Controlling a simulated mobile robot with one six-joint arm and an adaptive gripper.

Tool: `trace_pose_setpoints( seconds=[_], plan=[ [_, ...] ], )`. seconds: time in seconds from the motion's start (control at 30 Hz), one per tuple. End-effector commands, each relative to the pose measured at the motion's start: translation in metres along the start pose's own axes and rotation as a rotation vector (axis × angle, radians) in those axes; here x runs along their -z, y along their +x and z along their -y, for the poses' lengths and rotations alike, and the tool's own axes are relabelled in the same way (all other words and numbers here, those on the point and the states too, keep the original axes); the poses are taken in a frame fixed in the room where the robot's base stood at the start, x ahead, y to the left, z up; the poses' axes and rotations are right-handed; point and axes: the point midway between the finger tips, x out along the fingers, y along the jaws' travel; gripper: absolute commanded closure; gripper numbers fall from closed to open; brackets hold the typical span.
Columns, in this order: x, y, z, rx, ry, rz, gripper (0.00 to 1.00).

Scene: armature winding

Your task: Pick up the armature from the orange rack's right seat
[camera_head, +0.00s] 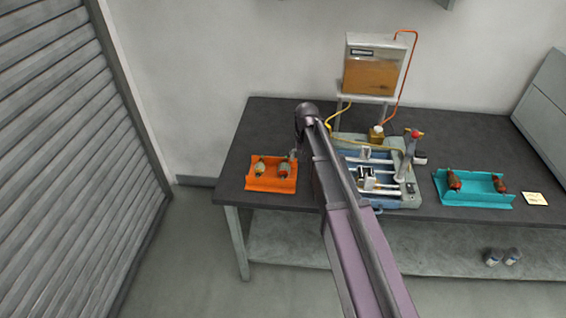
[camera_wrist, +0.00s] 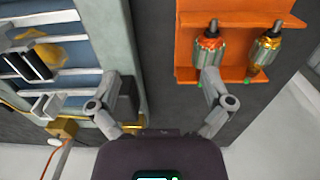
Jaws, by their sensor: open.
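The orange rack (camera_head: 270,186) stands at the left end of the dark bench; it also shows at the upper right in the wrist view (camera_wrist: 240,14). Its right-seat armature (camera_head: 284,171) has red-orange windings and a grey core; in the wrist view this armature (camera_wrist: 209,48) is the left one. A second armature (camera_head: 260,169), with yellow windings, lies in the other seat. My gripper (camera_wrist: 160,78) is open and empty. In the wrist view one finger overlaps the near end of the red-wound armature; I cannot tell whether they touch.
A blue winding machine (camera_head: 380,185) with an upright lever stands right of the rack, close to my arm. A tank (camera_head: 374,72) on a stand is behind it. A teal rack (camera_head: 473,199) with two armatures and a note (camera_head: 535,198) are at the right.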

Motion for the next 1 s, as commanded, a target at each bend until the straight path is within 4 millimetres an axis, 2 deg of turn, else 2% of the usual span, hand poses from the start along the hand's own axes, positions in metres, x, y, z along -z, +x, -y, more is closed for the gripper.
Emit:
trace_pose_setpoints(
  seconds=[0.03, 0.1, 0.2, 0.3, 0.77, 1.0],
  plan=[
    [0.022, -0.013, 0.020, -0.001, -0.002, 0.000, 0.00],
    [0.035, -0.019, 0.039, -0.001, 0.002, 0.000, 0.00],
    [0.048, -0.025, 0.059, -0.002, 0.005, 0.000, 0.00],
    [0.053, -0.027, 0.071, -0.003, 0.007, 0.000, 0.00],
    [0.053, -0.025, 0.074, -0.003, 0.008, -0.001, 0.00],
    [0.053, -0.014, 0.075, -0.003, 0.007, -0.001, 0.00]
  ],
)
